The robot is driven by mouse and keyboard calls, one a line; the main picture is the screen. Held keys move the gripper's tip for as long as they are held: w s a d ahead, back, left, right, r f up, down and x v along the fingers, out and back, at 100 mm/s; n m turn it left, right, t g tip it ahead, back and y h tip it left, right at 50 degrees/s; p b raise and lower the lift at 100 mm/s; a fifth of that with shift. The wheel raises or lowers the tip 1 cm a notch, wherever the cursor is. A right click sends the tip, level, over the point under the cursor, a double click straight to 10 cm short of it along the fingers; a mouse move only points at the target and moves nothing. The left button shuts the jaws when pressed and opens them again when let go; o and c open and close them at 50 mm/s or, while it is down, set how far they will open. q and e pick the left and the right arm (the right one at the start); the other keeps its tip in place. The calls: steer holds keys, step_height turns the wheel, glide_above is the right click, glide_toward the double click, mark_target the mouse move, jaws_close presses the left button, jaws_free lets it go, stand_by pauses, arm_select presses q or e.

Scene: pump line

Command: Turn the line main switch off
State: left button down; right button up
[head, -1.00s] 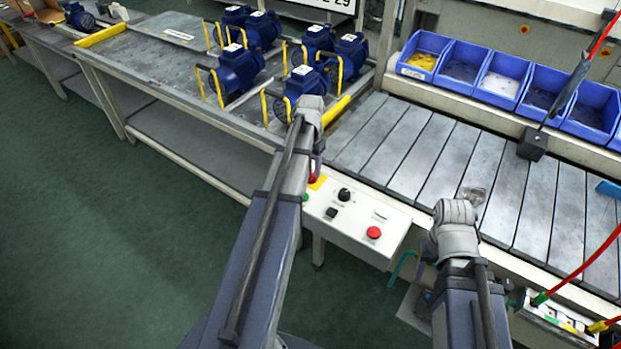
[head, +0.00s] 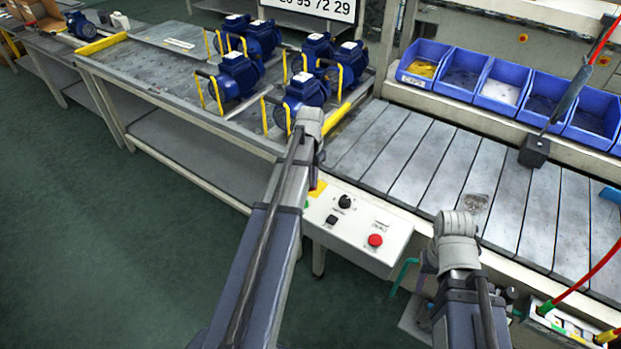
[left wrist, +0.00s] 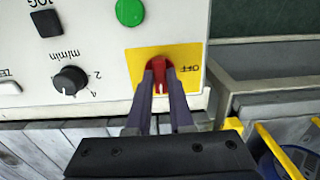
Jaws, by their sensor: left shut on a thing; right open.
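The line main switch is a red rotary handle (left wrist: 158,70) on a yellow plate (left wrist: 188,56) with an OFF label to its right in the left wrist view, where lettering is upside down. My left gripper (left wrist: 161,88) is shut on the red handle, one finger on each side. A white mark on the handle shows between the fingers, on the side away from the green button. In the head view my left arm mostly hides the switch, and a bit of the yellow plate (head: 319,188) shows. My right gripper (head: 424,268) is open below its wrist, right of the panel, partly hidden.
The white control panel (head: 345,241) also bears a black knob (head: 344,201), a black button (head: 331,220) and a red button (head: 375,240). A green button (left wrist: 130,12) is near the switch. Blue pumps (head: 307,92) stand behind on the bench. A slatted conveyor (head: 420,165) runs right.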

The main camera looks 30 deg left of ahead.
arm_select(q)
steer(key=shift+n, duration=0.4)
steer(key=n, duration=1.3)
steer(key=shift+n, duration=2.3)
steer(key=c, duration=0.8)
jaws_free()
